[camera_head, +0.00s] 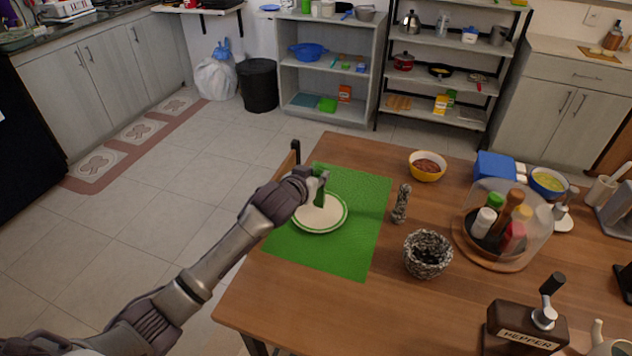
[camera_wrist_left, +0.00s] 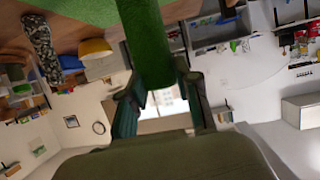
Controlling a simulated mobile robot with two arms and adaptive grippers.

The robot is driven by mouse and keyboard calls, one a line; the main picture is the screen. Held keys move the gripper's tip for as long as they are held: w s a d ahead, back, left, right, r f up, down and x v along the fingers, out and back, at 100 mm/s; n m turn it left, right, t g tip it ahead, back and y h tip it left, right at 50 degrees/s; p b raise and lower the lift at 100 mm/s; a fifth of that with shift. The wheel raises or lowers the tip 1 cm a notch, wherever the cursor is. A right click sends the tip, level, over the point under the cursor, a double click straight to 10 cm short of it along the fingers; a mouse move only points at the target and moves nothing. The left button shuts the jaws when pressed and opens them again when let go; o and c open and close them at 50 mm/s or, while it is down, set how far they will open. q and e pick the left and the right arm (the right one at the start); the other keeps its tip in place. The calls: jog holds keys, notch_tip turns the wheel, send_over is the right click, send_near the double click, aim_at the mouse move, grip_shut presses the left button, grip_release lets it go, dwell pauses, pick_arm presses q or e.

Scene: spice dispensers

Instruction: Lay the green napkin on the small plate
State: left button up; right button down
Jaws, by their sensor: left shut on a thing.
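The small plate (camera_head: 325,218), cream with a green rim, lies on a green placemat (camera_head: 350,247) near the left end of the wooden table. My left gripper (camera_head: 315,184) is over the plate's far edge. It is shut on the green napkin (camera_head: 321,190), which looks like a narrow roll. In the left wrist view the napkin (camera_wrist_left: 148,42) sits between the fingers of the left gripper (camera_wrist_left: 160,95) and extends upward in the picture. I cannot tell whether the napkin touches the plate. My right gripper is not in view.
Right of the placemat stand a speckled grinder (camera_head: 401,204), a speckled bowl (camera_head: 428,254) and a yellow bowl (camera_head: 427,172). A covered spice carousel (camera_head: 493,257) and a pepper box (camera_head: 523,328) stand further right. A chair back (camera_head: 290,163) is at the table's left edge.

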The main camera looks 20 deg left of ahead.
pick_arm(q)
jog(key=shift+f, duration=1.2)
jog(key=shift+f, duration=0.1)
jog(key=o, duration=0.9)
jog(key=shift+o, duration=0.2)
jog(key=v, duration=1.2)
jog(key=shift+d, duration=0.1)
